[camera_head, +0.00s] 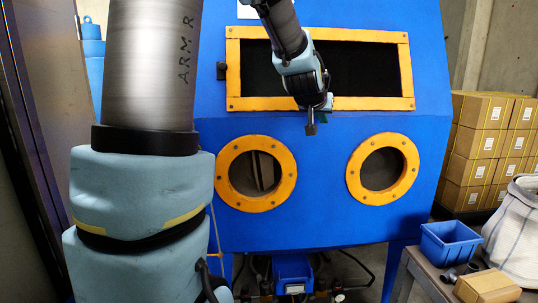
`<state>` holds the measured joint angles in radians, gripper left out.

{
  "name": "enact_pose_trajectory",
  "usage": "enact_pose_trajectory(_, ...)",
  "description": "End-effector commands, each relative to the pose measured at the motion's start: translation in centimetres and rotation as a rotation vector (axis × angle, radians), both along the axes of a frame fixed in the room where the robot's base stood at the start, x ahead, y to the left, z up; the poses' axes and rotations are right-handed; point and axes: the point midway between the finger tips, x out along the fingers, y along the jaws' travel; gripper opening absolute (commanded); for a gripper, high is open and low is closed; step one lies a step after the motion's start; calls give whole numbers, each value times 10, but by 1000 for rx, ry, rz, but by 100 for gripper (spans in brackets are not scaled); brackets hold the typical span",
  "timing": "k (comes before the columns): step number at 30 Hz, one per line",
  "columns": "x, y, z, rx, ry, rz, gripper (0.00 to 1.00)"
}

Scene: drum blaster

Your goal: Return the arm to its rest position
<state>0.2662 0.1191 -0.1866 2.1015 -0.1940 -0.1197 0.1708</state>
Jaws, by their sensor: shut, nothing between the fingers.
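My arm rises at the left of the head view, and its far end comes down from the top edge near the middle. My gripper (311,128) is shut and empty and points down. In the picture it lies in front of the blue blasting cabinet (320,225), just below the dark window (365,70) and above the gap between the two round ports. The distance between the gripper and the cabinet is hard to tell. The middle of my arm is outside the top of the view.
The cabinet has a left port (284,194) and a right port (411,181) with yellow rings. Stacked cartons (482,140) stand behind.

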Motion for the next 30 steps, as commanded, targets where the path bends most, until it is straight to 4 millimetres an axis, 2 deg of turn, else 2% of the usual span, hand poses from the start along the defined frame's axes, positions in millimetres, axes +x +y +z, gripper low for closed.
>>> enact_pose_trajectory(1, -12, 23, -25, 34, 73, 23, 0)
enact_pose_trajectory(3, -31, 54, -57, 74, 178, 54, 0)
enact_pose_trajectory(5, -51, 79, -83, 106, 267, 81, 0)
enact_pose_trajectory(9, -107, 136, -136, 171, 482, 153, 0)
enact_pose_trajectory(12, -150, 169, -164, 206, 622, 202, 0)
enact_pose_trajectory(15, -188, 193, -183, 231, 739, 241, 0)
enact_pose_trajectory(18, -215, 208, -194, 247, 817, 267, 0)
enact_pose_trajectory(21, -230, 216, -199, 254, 859, 281, 0)
enact_pose_trajectory(30, -234, 217, -200, 256, 870, 285, 0)
